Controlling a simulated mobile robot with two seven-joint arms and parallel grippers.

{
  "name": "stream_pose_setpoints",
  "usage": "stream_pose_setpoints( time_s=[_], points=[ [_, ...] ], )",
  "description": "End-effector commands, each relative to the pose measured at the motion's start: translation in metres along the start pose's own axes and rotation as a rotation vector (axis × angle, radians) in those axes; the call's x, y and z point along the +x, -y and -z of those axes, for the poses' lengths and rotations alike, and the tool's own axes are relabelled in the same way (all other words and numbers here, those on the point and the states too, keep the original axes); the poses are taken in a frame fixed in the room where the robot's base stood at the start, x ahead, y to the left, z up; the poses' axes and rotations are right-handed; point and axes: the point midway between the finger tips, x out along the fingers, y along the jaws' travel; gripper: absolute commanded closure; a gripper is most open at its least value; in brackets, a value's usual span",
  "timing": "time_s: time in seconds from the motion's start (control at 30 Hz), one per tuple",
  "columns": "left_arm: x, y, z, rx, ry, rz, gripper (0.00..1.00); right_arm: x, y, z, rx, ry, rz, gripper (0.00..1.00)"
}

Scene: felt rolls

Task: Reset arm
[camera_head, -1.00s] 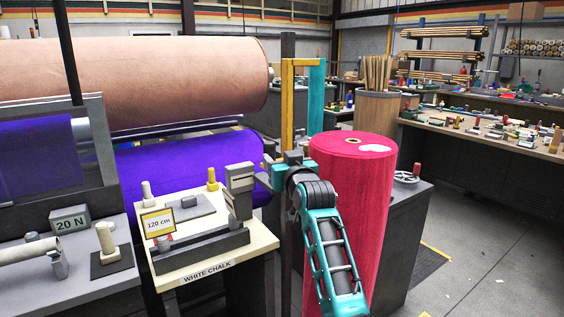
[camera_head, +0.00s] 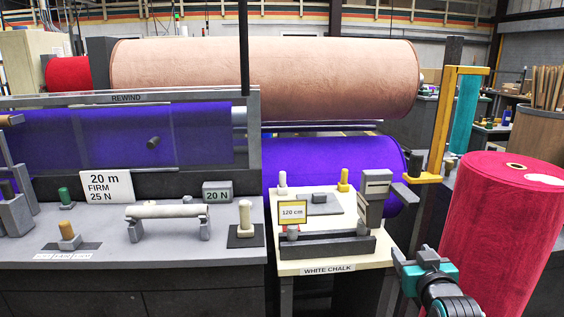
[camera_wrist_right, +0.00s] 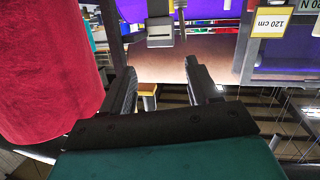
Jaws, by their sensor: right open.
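My right gripper (camera_head: 424,258) shows at the lower right of the head view, with its teal and dark wrist just left of the red felt roll (camera_head: 503,226). In the right wrist view its two dark fingers (camera_wrist_right: 165,85) are spread apart with nothing between them. The red roll also fills the left of that view (camera_wrist_right: 45,75), beside the fingers. My left gripper is not in view.
A chalk bench (camera_head: 330,269) with a 120 cm sign (camera_head: 292,213) stands left of my right gripper. A grey rewind bench (camera_head: 110,240) is farther left. Purple (camera_head: 345,165) and tan (camera_head: 265,75) rolls lie behind. A yellow post (camera_head: 442,125) stands behind the gripper.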

Motion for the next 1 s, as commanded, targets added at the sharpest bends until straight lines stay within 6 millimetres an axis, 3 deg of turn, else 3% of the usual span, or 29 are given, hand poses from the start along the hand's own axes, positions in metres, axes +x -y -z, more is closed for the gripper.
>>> stream_pose_setpoints(
  time_s=[0.03,0.2,0.3,0.43,0.6,0.7,1.0],
  points=[
    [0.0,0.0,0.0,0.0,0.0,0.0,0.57,-0.016,0.01,-0.033,-0.019,0.041,0.024,0.39],
    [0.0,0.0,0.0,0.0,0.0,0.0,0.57,-0.075,0.045,-0.122,-0.055,0.157,0.111,0.39],
    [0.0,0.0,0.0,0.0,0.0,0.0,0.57,-0.118,0.065,-0.168,-0.062,0.227,0.168,0.39],
    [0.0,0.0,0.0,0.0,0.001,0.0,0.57,-0.175,0.086,-0.214,-0.06,0.31,0.236,0.39],
    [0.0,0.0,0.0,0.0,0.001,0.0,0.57,-0.228,0.105,-0.245,-0.044,0.38,0.294,0.39],
    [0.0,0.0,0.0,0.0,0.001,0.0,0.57,-0.242,0.109,-0.252,-0.037,0.397,0.309,0.39],
    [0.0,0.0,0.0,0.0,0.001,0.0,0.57,-0.246,0.11,-0.254,-0.036,0.402,0.313,0.39]
  ],
)
